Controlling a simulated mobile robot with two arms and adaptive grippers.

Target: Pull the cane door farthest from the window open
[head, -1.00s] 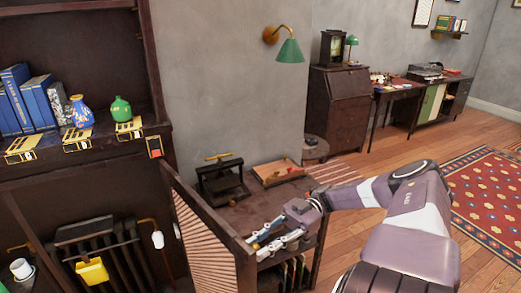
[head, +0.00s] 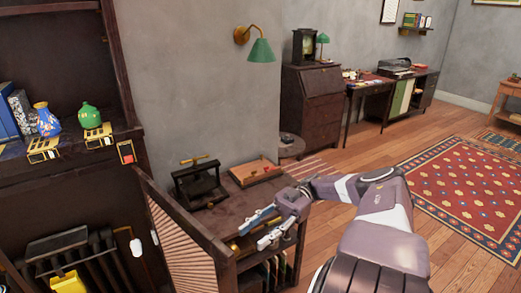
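A cane door (head: 183,248), with a pale ribbed panel in a dark wood frame, stands swung out from the low dark cabinet (head: 232,207). Part of the cabinet's inside shows to the right of the door, with upright files or sleeves in it. My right gripper (head: 250,237) is over the cabinet's front edge, just right of the door's free upper corner. Its two fingers are spread, point left and hold nothing. I cannot tell whether a fingertip touches the door. My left gripper is not in view. No window shows.
A black press (head: 200,186) and a wooden tray (head: 256,171) stand on the cabinet top. A shelf with a blue vase (head: 47,121) and a green pot (head: 89,117) is at left, above a dark radiator (head: 72,250). Wood floor is clear at right, beside the red rug (head: 465,195).

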